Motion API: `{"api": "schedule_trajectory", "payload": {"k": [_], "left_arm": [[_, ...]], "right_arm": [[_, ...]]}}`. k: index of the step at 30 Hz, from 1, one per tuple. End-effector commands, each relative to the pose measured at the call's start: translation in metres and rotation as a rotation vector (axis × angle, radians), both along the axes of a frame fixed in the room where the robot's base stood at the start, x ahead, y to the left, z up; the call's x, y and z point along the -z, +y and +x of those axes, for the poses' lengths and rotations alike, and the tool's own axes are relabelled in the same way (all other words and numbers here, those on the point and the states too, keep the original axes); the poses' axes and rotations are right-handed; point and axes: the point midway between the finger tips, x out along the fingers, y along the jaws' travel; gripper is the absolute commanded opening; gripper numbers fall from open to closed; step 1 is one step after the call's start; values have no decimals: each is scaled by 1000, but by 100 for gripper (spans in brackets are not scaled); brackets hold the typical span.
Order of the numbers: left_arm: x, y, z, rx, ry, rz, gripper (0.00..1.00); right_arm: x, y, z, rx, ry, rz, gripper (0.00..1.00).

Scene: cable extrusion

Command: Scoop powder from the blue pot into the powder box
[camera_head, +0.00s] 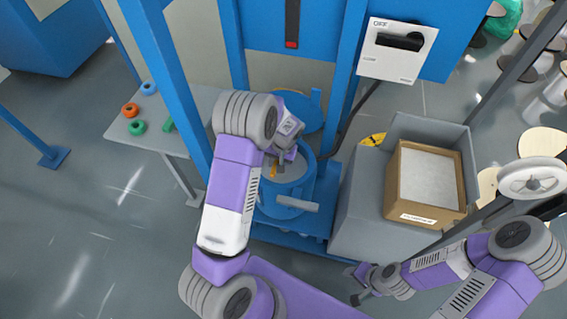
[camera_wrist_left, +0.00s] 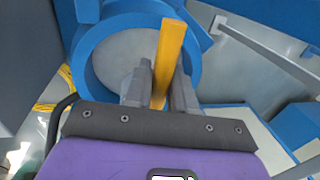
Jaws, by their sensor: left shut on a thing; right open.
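The blue pot (camera_head: 309,178) stands on a blue base inside the blue frame. In the left wrist view its blue rim (camera_wrist_left: 85,72) surrounds a grey surface, likely the powder (camera_wrist_left: 115,58). My left gripper (camera_head: 272,158) is over the pot, shut on a yellow-orange scoop (camera_wrist_left: 170,50); it also shows small in the head view (camera_head: 274,171). The scoop's far end reaches over the pot's far rim in the wrist view; its bowl cannot be made out. The powder box (camera_head: 397,178), a brown carton with a pale grey top surface, is to the right. My right gripper (camera_head: 354,286) is open and empty, low right of centre.
A grey bin (camera_head: 365,215) holds the carton. Blue posts (camera_head: 346,75) rise behind the pot, and a white control box (camera_head: 398,50) hangs at the back. A side table (camera_head: 150,115) with coloured rings is at left. A reel (camera_head: 532,180) stands at right.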

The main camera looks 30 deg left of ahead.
Motion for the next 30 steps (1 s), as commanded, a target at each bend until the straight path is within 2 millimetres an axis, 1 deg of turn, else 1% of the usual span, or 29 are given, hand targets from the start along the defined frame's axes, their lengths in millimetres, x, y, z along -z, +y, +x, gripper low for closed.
{"api": "schedule_trajectory", "payload": {"k": [1,21,24,30], "left_arm": [[-7,0,0,-1,-2,1,0],[-61,0,0,0,-1,-1,0],[-65,0,0,0,-1,-1,0],[-65,0,0,0,-1,0,0]], "right_arm": [[-6,0,0,0,0,0,41],[-44,0,0,0,0,0,41],[-47,0,0,0,0,0,41],[-46,0,0,0,0,0,41]]}}
